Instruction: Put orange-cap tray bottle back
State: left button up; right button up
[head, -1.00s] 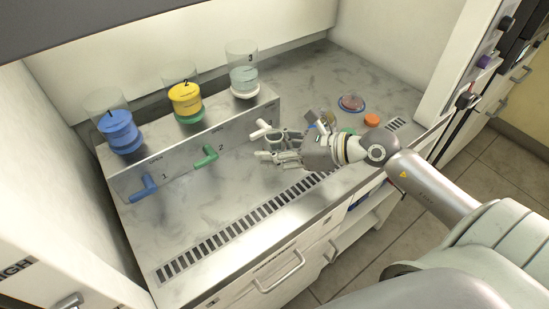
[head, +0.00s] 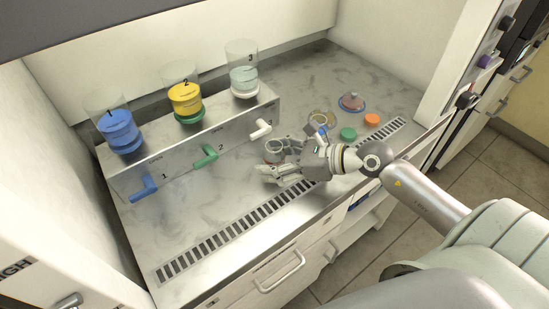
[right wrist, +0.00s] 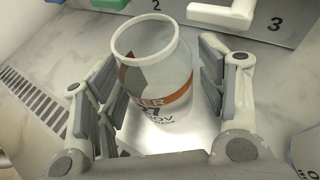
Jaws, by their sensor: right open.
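An uncapped clear bottle (right wrist: 155,75) with an orange band and a printed label stands between the fingers of my right gripper (right wrist: 160,95) in the right wrist view. The fingers are open on either side of it, with gaps visible. In the head view, my right gripper (head: 272,163) is low over the steel worktop, with the bottle's round mouth (head: 275,146) by its fingers. An orange cap (head: 372,119) lies on the worktop to the right. The tray bottle's contents are hard to tell. My left gripper is out of view.
A dispenser shelf (head: 225,132) carries blue, yellow and clear containers with numbered taps; the white tap 3 (head: 260,128) is near the bottle. A green cap (head: 348,133), a dish (head: 352,102) and a vent grille (head: 240,222) are on the worktop. The front left is clear.

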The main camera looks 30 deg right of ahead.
jog(key=shift+r, duration=0.15)
jog(key=shift+s+d+r, duration=0.1)
jog(key=shift+s+d, duration=0.3)
jog(key=shift+r+b+v, duration=0.15)
jog(key=shift+b+v, duration=0.25)
jog(key=shift+v, duration=2.35)
jog(key=shift+r+b+v, duration=0.1)
jog(key=shift+b+v, duration=0.25)
jog(key=shift+v, duration=2.35)
